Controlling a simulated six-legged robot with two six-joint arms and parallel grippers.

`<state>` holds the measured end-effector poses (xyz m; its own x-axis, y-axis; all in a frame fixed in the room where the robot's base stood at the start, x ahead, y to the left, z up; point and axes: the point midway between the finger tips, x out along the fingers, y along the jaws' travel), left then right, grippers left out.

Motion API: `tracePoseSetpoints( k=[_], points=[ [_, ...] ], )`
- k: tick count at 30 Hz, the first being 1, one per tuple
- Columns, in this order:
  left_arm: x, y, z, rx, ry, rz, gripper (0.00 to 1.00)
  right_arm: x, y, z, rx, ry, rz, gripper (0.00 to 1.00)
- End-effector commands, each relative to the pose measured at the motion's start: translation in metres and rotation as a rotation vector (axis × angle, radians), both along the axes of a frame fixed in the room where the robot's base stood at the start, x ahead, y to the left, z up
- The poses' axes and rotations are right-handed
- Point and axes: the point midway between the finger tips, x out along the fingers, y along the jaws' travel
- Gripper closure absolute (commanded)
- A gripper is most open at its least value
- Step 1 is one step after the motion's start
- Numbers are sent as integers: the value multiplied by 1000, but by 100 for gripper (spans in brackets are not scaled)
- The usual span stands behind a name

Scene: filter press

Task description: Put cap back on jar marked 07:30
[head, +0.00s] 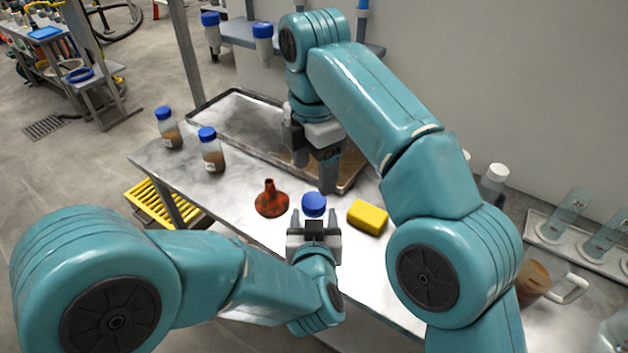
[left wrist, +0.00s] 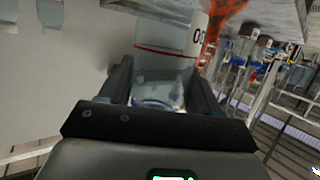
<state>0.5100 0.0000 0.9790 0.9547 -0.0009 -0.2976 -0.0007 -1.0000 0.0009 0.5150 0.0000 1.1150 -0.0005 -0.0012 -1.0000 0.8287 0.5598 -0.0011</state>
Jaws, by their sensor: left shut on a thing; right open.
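My left gripper (head: 314,232) is shut on a clear jar (left wrist: 165,88) low over the front part of the bench. The jar's white label has a red line and shows a "0"; the rest is cut off, so I cannot read the mark. A blue cap (head: 314,204) shows just beyond the left fingers in the head view. The gripper hides what is under it, so I cannot tell whether it is seated on the jar. My right gripper (head: 316,172) is open, pointing down above and behind the blue cap, near the tray's front edge.
A red funnel (head: 271,198) stands left of the cap and a yellow sponge (head: 368,217) lies right of it. Two blue-capped jars (head: 212,155) (head: 170,133) stand at the bench's left. A metal tray (head: 222,100) lies behind. A jug (head: 540,280) stands at right.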

Motion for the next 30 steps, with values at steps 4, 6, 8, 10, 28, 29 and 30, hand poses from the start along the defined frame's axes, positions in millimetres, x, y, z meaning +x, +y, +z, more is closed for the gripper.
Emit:
tracePoseSetpoints(
  k=[4,6,8,10,28,29,30],
  points=[
    [0,0,0,0,0,0,100,-2,-1,-18,-1,5,-1,29],
    [0,0,0,0,0,0,100,-1,-1,-30,-1,4,-1,29],
    [0,0,0,0,0,0,100,-2,-1,-40,-2,5,-1,29],
    [0,0,0,0,0,0,100,-1,-1,-49,-1,3,-2,29],
    [0,0,0,0,0,0,100,-1,0,-68,1,1,-2,52],
    [0,0,0,0,-1,0,100,-1,0,-68,1,1,-2,62],
    [0,0,0,0,0,0,100,-1,0,-68,1,1,-2,75]
  ],
)
